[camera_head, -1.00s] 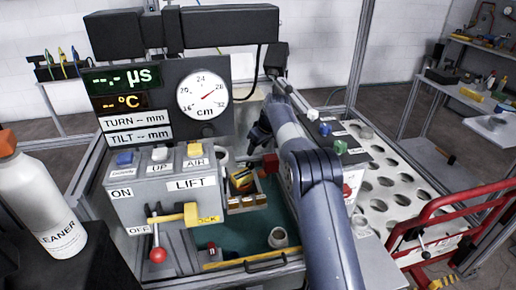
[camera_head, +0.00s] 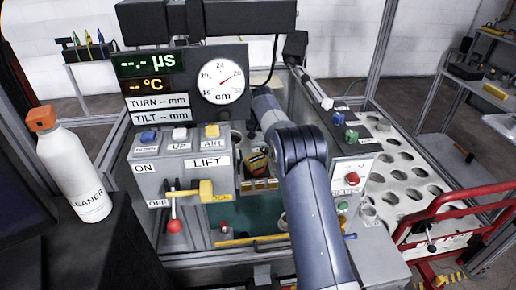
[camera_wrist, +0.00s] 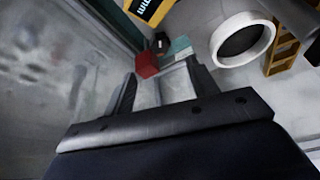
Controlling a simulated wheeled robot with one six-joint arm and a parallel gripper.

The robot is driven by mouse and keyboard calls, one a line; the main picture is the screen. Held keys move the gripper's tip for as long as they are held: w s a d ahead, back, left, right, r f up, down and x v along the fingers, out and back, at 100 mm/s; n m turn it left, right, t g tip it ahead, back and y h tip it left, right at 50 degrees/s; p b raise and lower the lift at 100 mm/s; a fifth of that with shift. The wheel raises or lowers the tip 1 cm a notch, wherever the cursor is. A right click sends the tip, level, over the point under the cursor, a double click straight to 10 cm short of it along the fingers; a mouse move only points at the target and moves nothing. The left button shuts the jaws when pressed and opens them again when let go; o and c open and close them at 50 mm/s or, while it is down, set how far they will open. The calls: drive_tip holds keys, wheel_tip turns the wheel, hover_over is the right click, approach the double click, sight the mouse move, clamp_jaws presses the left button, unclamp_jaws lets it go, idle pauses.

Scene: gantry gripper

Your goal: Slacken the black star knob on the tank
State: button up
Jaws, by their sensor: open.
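The tank appears to be the teal-floored basin (camera_head: 262,222) in the middle of the head view, partly hidden by my arm. I cannot pick out a black star knob with certainty in either view. In the head view my gripper is mostly hidden behind my own arm, toward the back of the basin. In the wrist view my gripper (camera_wrist: 163,88) is open, with a finger at each side and nothing visibly held. A red block (camera_wrist: 147,65) and a small black part (camera_wrist: 161,42) lie just beyond the fingertips.
A LIFT control box (camera_head: 180,170) with a red-ball lever (camera_head: 174,226) stands left of the basin. A white bottle (camera_head: 75,165) is farther left. A perforated plate (camera_head: 402,165) and a red rail (camera_head: 455,215) are right. A white ring (camera_wrist: 243,40) is near my gripper.

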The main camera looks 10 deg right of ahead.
sight(264, 149)
drive_tip(key=p+x, duration=0.2)
drive_tip(key=x, duration=0.8)
drive_tip(key=shift+c, duration=0.3)
drive_tip(key=c, duration=0.9)
